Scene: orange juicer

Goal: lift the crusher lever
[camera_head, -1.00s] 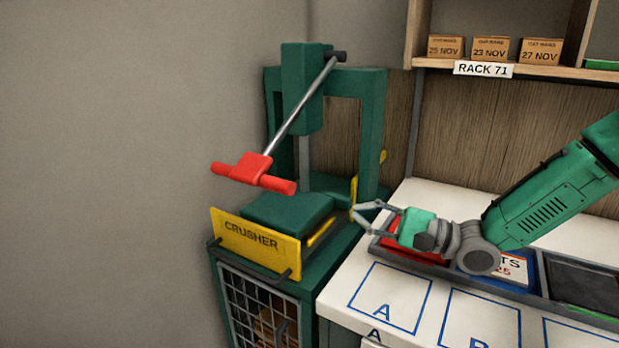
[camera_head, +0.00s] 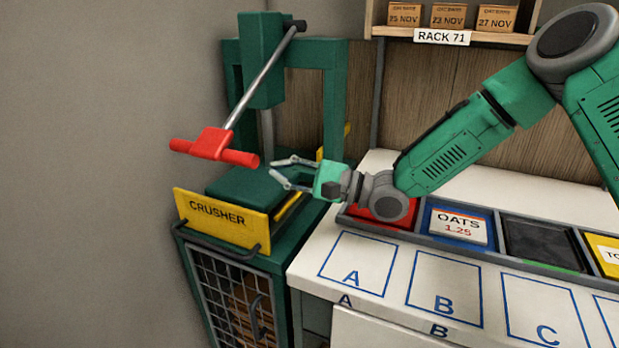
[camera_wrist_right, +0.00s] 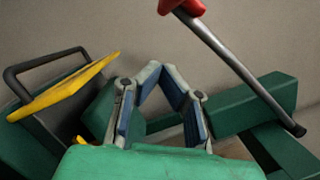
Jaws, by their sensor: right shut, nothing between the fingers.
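The green crusher (camera_head: 262,40) stands at the left against the wall. Its lever is a grey metal rod (camera_head: 262,77) slanting down from a top pivot to a red T-shaped handle (camera_head: 212,145), above the yellow CRUSHER plate (camera_head: 222,217). My right gripper (camera_head: 273,168) is shut and empty, just right of the handle's right end and apart from it in the wrist view. There, the handle (camera_wrist_right: 183,6) is cut off at the top, and the rod (camera_wrist_right: 240,72) runs down right past the fingers (camera_wrist_right: 161,68). My left gripper is not in view.
A white counter (camera_head: 330,250) with blue lettered squares lies right of the crusher. A tray of bins, including the red bin (camera_head: 375,218) and OATS bin (camera_head: 459,226), sits under my right arm. A shelf labelled RACK 71 (camera_head: 442,37) holds small boxes. A plain wall is left.

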